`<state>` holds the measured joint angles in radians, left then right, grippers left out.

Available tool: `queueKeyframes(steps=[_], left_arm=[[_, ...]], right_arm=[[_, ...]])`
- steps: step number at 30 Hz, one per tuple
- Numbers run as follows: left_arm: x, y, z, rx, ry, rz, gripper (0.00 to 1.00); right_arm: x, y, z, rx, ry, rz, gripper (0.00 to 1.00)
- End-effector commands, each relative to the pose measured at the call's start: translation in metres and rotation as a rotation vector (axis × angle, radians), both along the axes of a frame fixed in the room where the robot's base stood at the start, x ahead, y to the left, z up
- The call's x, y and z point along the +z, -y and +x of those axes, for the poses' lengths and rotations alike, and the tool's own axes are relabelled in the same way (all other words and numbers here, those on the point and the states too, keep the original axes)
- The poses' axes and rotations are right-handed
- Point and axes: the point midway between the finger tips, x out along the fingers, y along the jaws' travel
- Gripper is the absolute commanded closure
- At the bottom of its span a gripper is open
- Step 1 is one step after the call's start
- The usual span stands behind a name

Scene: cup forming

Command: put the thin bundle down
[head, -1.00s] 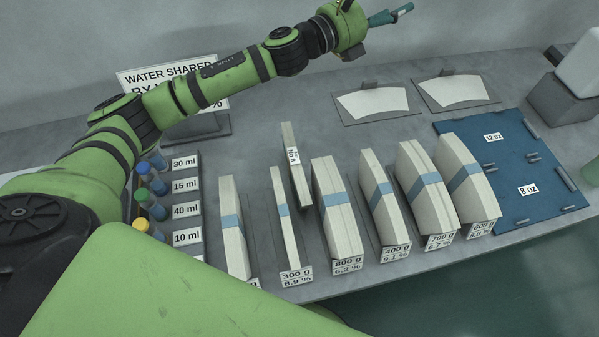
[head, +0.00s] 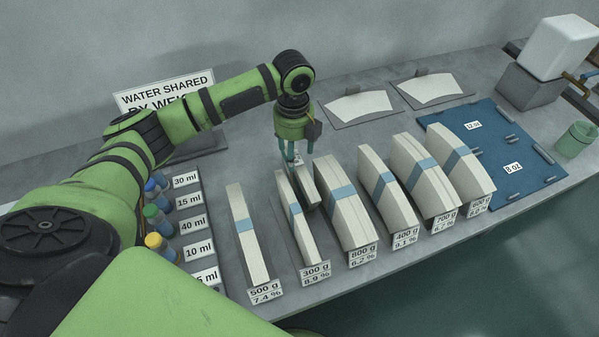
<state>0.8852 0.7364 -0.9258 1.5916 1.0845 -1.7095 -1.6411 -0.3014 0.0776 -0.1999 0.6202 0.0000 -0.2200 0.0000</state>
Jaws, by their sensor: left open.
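The thin bundle (head: 309,186) is a narrow pale stack between the bundle marked 300 g (head: 297,221) and the bundle marked 800 g (head: 343,205). It stands on the bench, partly hidden by the 300 g bundle and by my gripper. My left gripper (head: 297,158) points down over the far end of the thin bundle. Its teal fingers are apart and open; whether they touch the bundle I cannot tell. My right gripper is not in view.
Other banded bundles stand close by: 500 g (head: 246,235), 400 g (head: 386,192) and 700 g (head: 425,177). Capped bottles (head: 158,217) line the left. A blue board (head: 533,160) lies at right. Two plates with pale fans (head: 362,107) lie behind.

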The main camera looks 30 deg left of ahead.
Motion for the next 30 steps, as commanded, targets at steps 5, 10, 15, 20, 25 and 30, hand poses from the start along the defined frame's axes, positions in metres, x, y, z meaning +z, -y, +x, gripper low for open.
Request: queueKeyframes(steps=[5, 10, 15, 20, 25, 30], left_arm=[[-0.019, 0.001, -0.002, 0.001, -0.002, 0.001, 0.35], [-0.046, 0.003, -0.003, 0.0, 0.0, 0.001, 0.35], [-0.059, 0.003, -0.003, 0.0, 0.004, 0.002, 0.35], [-0.059, 0.003, -0.003, -0.001, 0.005, 0.002, 0.35], [-0.059, 0.003, -0.002, -0.001, 0.006, 0.002, 0.87], [-0.058, 0.003, -0.002, -0.001, 0.007, 0.002, 1.0]], right_arm=[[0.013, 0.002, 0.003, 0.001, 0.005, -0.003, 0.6], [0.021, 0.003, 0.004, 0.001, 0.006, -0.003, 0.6], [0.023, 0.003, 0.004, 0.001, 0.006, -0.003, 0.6], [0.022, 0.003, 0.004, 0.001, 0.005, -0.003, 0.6], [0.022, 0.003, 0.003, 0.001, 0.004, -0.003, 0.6], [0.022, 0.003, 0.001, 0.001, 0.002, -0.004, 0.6]])
